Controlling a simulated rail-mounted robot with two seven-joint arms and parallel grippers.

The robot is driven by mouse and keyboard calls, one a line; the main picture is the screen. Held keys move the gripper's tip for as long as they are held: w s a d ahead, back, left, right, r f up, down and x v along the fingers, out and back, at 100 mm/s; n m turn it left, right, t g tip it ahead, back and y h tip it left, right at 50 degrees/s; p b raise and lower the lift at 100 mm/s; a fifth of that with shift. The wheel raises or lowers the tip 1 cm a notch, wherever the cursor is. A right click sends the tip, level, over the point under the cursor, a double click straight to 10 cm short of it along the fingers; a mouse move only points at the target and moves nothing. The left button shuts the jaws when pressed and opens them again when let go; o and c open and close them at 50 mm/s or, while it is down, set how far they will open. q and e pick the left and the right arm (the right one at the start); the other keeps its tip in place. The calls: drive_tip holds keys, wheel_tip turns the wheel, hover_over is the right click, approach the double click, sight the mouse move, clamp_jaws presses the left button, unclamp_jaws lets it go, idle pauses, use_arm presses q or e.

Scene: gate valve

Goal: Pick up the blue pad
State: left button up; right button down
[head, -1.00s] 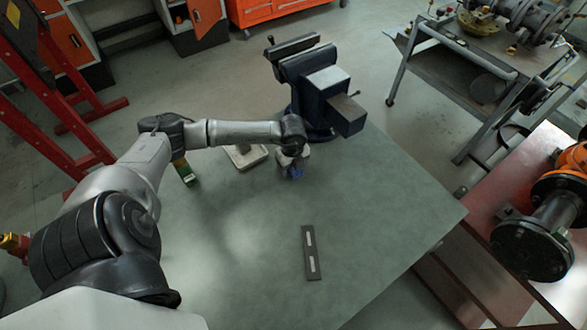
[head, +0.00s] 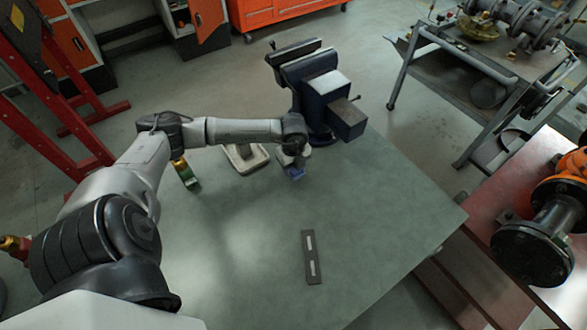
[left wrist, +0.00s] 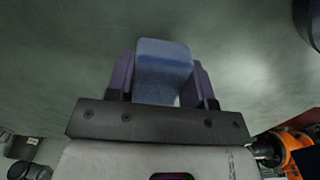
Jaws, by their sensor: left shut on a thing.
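The blue pad (left wrist: 164,68) is a small block that sits between the two fingers of my left gripper (left wrist: 162,80) in the left wrist view. The fingers touch its sides, so the gripper is shut on it. In the head view the blue pad (head: 295,173) shows as a small blue patch under my left gripper (head: 293,165), close over the green table, in front of the vise. I cannot tell whether the pad touches the table. My right gripper is not in view.
A dark blue vise (head: 325,95) stands at the table's back edge. A pale tray-like block (head: 246,157) and a green-and-gold item (head: 186,174) lie left of the gripper. A dark slotted bar (head: 311,257) lies nearer. The green table (head: 390,220) is clear at right.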

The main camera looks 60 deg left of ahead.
use_arm(q)
wheel_tip(320, 180, up, 2)
drive_tip(key=w+d+r+p, duration=0.1)
drive_tip(key=d+r, duration=0.5)
drive_tip(key=d, duration=0.5)
drive_tip(key=shift+w+d+r, duration=0.2)
drive_tip(key=shift+w+d, duration=0.05)
drive_tip(key=shift+w, duration=0.15)
